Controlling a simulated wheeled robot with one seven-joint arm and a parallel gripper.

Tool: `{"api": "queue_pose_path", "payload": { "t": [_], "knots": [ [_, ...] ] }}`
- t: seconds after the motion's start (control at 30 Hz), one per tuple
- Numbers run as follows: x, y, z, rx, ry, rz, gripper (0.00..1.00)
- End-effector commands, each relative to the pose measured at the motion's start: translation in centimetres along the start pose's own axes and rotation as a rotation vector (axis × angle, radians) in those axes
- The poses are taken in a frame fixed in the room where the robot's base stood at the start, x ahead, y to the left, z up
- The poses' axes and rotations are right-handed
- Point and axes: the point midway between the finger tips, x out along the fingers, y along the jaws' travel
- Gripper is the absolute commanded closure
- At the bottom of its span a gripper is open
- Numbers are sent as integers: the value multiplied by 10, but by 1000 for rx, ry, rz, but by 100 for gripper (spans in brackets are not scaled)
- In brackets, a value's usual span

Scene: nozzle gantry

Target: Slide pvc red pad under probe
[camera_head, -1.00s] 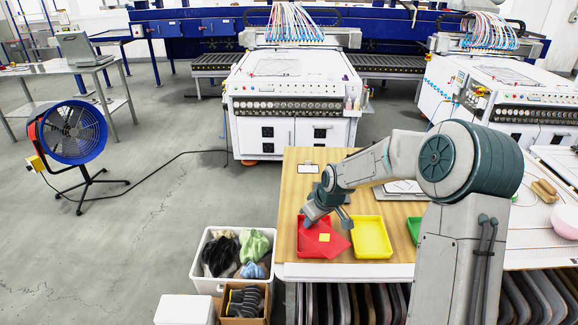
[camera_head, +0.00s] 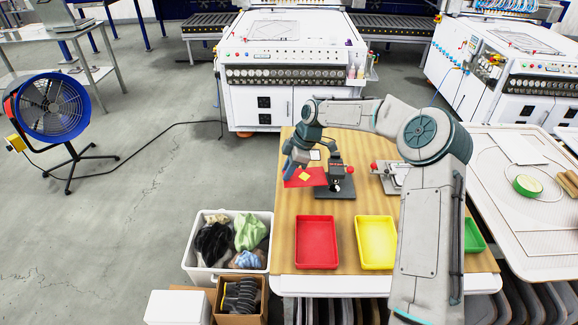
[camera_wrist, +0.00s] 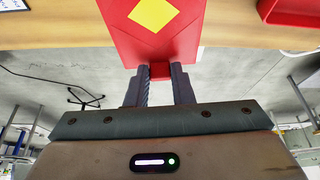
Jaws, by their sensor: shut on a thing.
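The red pad (camera_head: 308,178), a flat sheet with a yellow square on it, is near the back left of the wooden table. My gripper (camera_head: 290,170) is at its left end. In the wrist view my gripper (camera_wrist: 159,78) is shut on the near edge of the red pad (camera_wrist: 182,35), whose yellow square faces the camera. The probe stand (camera_head: 340,190) has a dark base, an upright and a red knob, and stands right of the pad. The pad's right end reaches the stand in the picture; I cannot tell whether it touches or lies under the probe tip.
An empty red tray (camera_head: 316,242) and an empty yellow tray (camera_head: 374,241) sit at the table front; a green tray (camera_head: 474,235) is partly hidden by my arm. A second device with a red knob (camera_head: 388,178) stands right of the probe stand.

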Motion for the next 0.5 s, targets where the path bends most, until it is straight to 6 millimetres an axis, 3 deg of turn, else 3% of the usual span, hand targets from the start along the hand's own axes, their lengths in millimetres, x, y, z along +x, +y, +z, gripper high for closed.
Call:
{"api": "queue_pose_path", "payload": {
  "t": [0.4, 0.5],
  "knots": [
    [39, 0, 16, 1, 1, -1, 100],
    [30, -1, 25, 5, 0, 2, 100]
  ]
}}
